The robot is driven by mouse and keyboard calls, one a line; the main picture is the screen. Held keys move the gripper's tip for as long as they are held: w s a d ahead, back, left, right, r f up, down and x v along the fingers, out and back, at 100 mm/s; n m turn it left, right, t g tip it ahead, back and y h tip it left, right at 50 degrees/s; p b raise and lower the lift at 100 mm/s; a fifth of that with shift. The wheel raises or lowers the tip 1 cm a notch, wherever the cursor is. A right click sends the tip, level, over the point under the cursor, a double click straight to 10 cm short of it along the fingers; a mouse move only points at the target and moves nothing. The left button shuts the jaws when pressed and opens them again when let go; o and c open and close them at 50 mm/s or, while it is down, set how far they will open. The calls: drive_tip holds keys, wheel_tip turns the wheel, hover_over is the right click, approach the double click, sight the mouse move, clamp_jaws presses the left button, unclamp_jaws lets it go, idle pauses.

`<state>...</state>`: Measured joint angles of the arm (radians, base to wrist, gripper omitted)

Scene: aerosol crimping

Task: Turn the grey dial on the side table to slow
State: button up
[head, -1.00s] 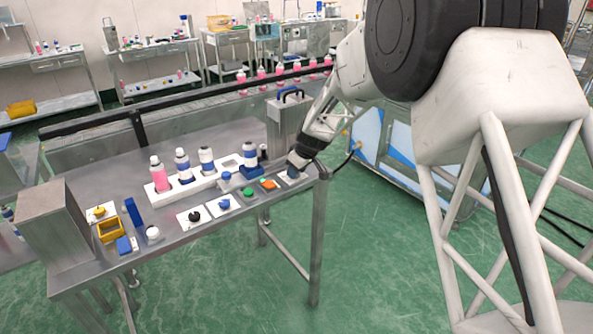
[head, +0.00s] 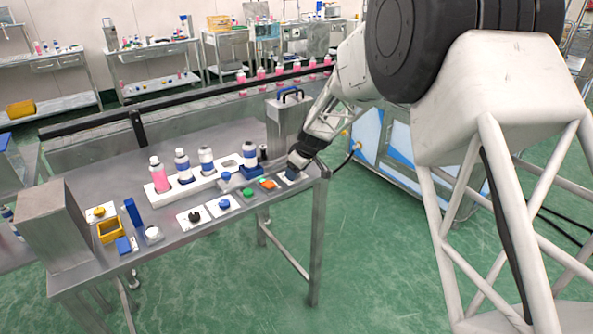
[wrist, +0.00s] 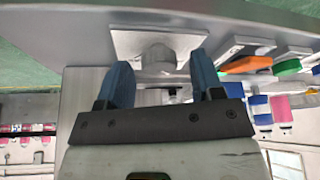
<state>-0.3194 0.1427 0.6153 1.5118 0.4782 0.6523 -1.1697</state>
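The grey dial (wrist: 158,56) sits on a white square plate (wrist: 125,40) at the top middle of the wrist view. My gripper (wrist: 161,72) points at it, with one blue fingertip on each side of the dial. The fingers are apart, and a gap shows between them and the dial. In the head view my gripper (head: 294,167) is low over the right end of the side table (head: 175,225). It hides the dial there, and only part of the plate (head: 283,180) shows. I cannot tell any marking for slow.
An orange switch (head: 268,184), a green button (head: 248,192), a blue knob (head: 225,203) and a black knob (head: 194,215) line the table's front edge, left of my gripper. A white rack (head: 204,183) of bottles and a grey box with a handle (head: 287,118) stand behind.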

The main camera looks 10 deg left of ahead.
drive_tip(key=shift+r, duration=0.15)
drive_tip(key=v, duration=0.7)
drive_tip(key=shift+d+r, duration=0.2)
drive_tip(key=shift+r, duration=0.05)
drive_tip(key=shift+s, duration=0.1)
